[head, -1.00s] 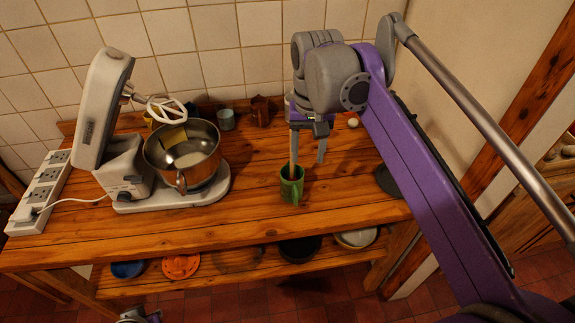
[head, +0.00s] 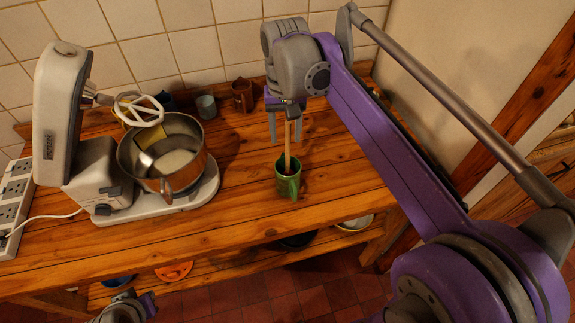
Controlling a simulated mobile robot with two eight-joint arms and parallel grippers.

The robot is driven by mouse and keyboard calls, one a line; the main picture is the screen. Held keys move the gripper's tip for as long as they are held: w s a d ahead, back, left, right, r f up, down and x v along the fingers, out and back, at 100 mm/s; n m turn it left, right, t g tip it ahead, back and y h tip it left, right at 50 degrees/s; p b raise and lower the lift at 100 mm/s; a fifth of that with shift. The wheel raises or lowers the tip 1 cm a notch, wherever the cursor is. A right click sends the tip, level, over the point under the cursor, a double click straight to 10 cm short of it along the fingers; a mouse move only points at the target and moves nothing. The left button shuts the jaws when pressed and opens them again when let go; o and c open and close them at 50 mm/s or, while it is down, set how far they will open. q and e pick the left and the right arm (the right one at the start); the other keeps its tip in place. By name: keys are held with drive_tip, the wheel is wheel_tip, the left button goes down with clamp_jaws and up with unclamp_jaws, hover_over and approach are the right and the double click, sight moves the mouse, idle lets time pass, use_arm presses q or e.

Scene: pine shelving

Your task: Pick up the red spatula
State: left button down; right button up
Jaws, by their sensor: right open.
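A green mug (head: 288,182) stands on the wooden worktop. A utensil with a pale wooden handle (head: 288,148) stands nearly upright in it. Its head is down inside the mug and hidden, so I see no red on it and cannot confirm that it is the red spatula. My right gripper (head: 286,138) is open above the mug, pointing down. The handle's upper part lies between or just beside its fingers; I cannot tell which. Part of my left arm's end (head: 128,306) shows low at the bottom left; its jaws are not clear.
A white stand mixer (head: 95,170) with a steel bowl (head: 165,165) stands left of the mug. A grey cup (head: 206,107) and a brown mug (head: 242,95) are by the tiled wall. A white power strip (head: 14,205) lies far left. The worktop's front middle is clear.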

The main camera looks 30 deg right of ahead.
sight(288, 158)
drive_tip(key=f, duration=0.4)
drive_tip(key=shift+d+f, duration=0.15)
drive_tip(key=shift+d, duration=0.15)
clamp_jaws()
idle(1.1)
